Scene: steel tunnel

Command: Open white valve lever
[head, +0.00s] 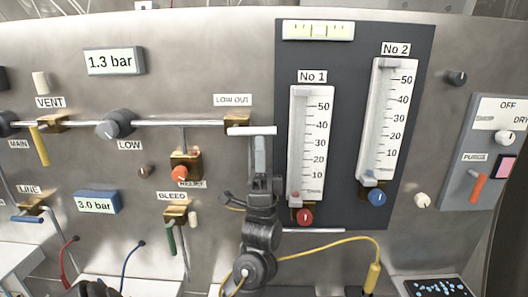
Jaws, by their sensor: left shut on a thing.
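The white valve lever (252,131) lies level at the brass valve (238,120) under the "LOW OUT" label, reaching right from it. My left gripper (260,140) comes up from below and is shut on the lever, with its fingers at the lever's middle to right part. The fingers partly hide the wall behind, and the grip itself is small in the picture. My right gripper is not in view.
Two flow gauges on a dark panel (350,215) stand close right of my gripper. A red-orange knob (179,173), a green lever (171,238) and a yellow lever (39,146) are to the left. A yellow cable (330,243) runs below right.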

